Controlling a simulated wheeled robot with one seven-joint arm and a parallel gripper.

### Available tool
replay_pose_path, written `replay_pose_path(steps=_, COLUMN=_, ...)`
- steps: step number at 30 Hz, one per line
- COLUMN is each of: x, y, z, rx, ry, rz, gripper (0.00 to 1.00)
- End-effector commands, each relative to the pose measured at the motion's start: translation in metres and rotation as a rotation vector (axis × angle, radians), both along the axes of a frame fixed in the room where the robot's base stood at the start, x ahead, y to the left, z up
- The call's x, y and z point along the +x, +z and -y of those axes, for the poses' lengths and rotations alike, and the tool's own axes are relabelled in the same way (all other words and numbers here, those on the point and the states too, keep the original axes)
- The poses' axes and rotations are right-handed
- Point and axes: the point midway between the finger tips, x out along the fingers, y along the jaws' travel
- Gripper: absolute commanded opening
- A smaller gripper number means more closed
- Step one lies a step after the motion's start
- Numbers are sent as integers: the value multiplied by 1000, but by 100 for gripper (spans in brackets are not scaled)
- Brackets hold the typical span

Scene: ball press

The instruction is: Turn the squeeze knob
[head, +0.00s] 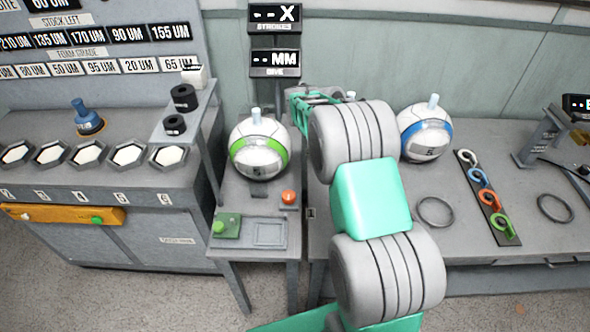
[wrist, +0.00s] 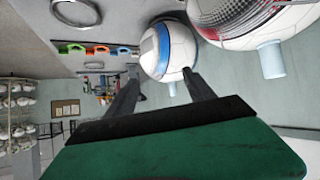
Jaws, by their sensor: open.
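No readable label marks a squeeze knob. A small orange-red knob or button (head: 288,196) sits on the middle stand, in front of the white ball with a green band (head: 258,150). My gripper (head: 312,96) is raised at the back, right of the green-banded ball and partly hidden behind my arm. In the wrist view its two dark fingers (wrist: 160,76) are apart with nothing held between them. The blue-banded ball (wrist: 163,48) appears beyond the fingertips. A ball with a red patch (wrist: 250,15) is close at the upper right; my arm mostly hides it in the head view.
A green button box (head: 227,226) is on the middle stand's front. Black knobs (head: 183,97) stand on the shelf at left. The right bench holds the blue-banded ball (head: 425,133), a strip of coloured hooks (head: 487,198) and rings (head: 435,212). Signs (head: 274,58) hang behind.

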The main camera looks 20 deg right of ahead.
Motion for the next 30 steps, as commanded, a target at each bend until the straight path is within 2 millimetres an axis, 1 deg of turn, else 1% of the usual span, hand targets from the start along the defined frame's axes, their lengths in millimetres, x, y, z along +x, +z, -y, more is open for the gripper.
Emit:
replay_pose_path(steps=1, x=19, y=4, z=-32, rx=68, ry=105, rz=-50, gripper=62)
replay_pose_path(steps=2, x=27, y=-7, z=-50, rx=111, ry=170, rz=-88, gripper=62)
replay_pose_path(steps=3, x=37, y=-21, z=-74, rx=168, ry=258, rz=-140, gripper=62)
replay_pose_path(steps=4, x=42, y=-32, z=-92, rx=208, ry=324, rz=-181, gripper=62)
replay_pose_path(steps=5, x=45, y=-46, z=-107, rx=248, ry=388, rz=-225, gripper=62)
replay_pose_path(steps=6, x=46, y=-65, z=-128, rx=302, ry=478, rz=-287, gripper=62)
replay_pose_path(steps=7, x=46, y=-77, z=-144, rx=340, ry=550, rz=-334, gripper=62)
replay_pose_path(steps=8, x=45, y=-87, z=-161, rx=378, ry=626, rz=-384, gripper=62)
replay_pose_path(steps=9, x=42, y=-100, z=-184, rx=427, ry=737, rz=-455, gripper=62)
replay_pose_path(steps=10, x=38, y=-108, z=-202, rx=464, ry=829, rz=-512, gripper=62)
replay_pose_path(steps=11, x=33, y=-115, z=-221, rx=497, ry=926, rz=-569, gripper=62)
replay_pose_path(steps=12, x=24, y=-122, z=-245, rx=536, ry=1067, rz=-649, gripper=62)
replay_pose_path(steps=13, x=16, y=-126, z=-262, rx=561, ry=1178, rz=-709, gripper=62)
replay_pose_path(steps=15, x=1, y=-128, z=-287, rx=586, ry=1397, rz=-826, gripper=62)
replay_pose_path(steps=16, x=-5, y=-128, z=-291, rx=586, ry=1461, rz=-865, gripper=62)
replay_pose_path(steps=18, x=-12, y=-128, z=-292, rx=573, ry=1548, rz=-931, gripper=62)
replay_pose_path(steps=20, x=-13, y=-129, z=-292, rx=555, ry=1592, rz=-955, gripper=62)
replay_pose_path(steps=23, x=-13, y=-135, z=-291, rx=545, ry=1616, rz=-967, gripper=62)
replay_pose_path(steps=26, x=-13, y=-150, z=-291, rx=546, ry=1613, rz=-966, gripper=62)
replay_pose_path(steps=30, x=-13, y=-178, z=-291, rx=546, ry=1611, rz=-965, gripper=62)
